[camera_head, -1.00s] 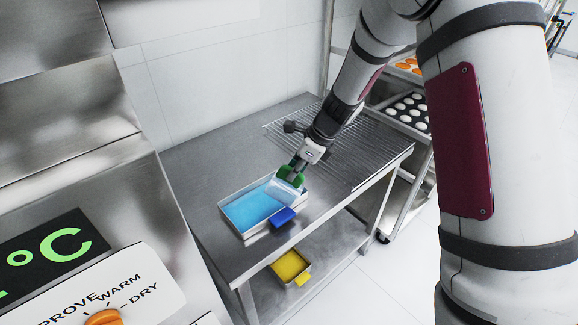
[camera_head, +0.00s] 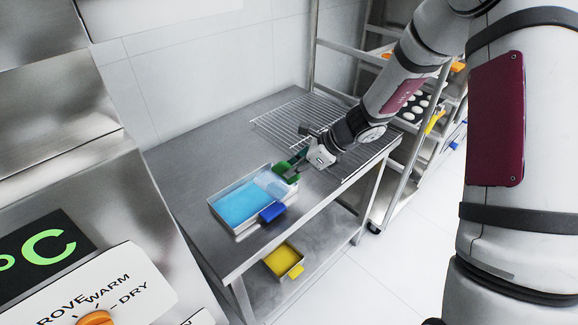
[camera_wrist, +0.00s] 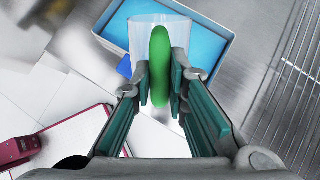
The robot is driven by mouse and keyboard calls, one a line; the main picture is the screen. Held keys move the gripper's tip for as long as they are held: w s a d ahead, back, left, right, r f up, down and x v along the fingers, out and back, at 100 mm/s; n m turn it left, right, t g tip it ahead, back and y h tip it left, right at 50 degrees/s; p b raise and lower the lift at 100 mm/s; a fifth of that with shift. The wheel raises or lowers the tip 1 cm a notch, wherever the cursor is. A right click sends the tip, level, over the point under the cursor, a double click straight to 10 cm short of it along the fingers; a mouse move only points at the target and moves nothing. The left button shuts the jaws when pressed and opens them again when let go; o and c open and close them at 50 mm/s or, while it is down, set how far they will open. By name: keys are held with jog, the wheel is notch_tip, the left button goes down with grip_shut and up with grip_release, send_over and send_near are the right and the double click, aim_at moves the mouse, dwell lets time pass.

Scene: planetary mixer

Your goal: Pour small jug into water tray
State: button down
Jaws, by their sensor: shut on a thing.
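The small jug is a clear cup (camera_head: 268,183) with a green handle (camera_head: 288,168). My gripper (camera_head: 292,167) is shut on the handle, coming from the right. In the wrist view the green handle (camera_wrist: 160,62) stands between my two fingertips (camera_wrist: 160,85), with the clear cup (camera_wrist: 148,32) beyond it.
A wire rack (camera_head: 285,120) lies on the steel table (camera_head: 190,165) behind my gripper. A yellow tray (camera_head: 284,261) sits on the lower shelf. A trolley with loaded trays (camera_head: 410,108) stands at the right. The steel machine with a dial (camera_head: 95,318) is close at left.

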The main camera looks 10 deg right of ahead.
aim_at(293, 185)
jog(key=shift+s+d+f+y, duration=0.2)
jog(key=shift+d+y, duration=0.1)
jog(key=shift+y, duration=0.2)
jog(key=shift+s+d+f+t+y, duration=0.1)
jog(key=shift+d+f+t+y, duration=0.25)
jog(key=shift+f+y, duration=0.1)
jog(key=shift+s+d+f+t+y, duration=0.1)
jog(key=shift+d+f+t+y, duration=0.1)
jog(key=shift+f+t+y, duration=0.2)
jog(key=shift+d+f+t+y, duration=0.15)
jog(key=shift+f+t+y, duration=0.3)
jog(key=shift+y, duration=0.4)
jog(key=shift+s, duration=0.1)
jog(key=f+t+y+b, duration=0.1)
jog(key=f+y+b, duration=0.1)
jog(key=f, duration=0.1)
jog(key=shift+w+f, duration=0.15)
jog(key=shift+w, duration=0.05)
jog(key=shift+s+f+y+b, duration=0.15)
jog(key=shift+f+y+b, duration=0.25)
jog(key=shift+y+b, duration=0.45)
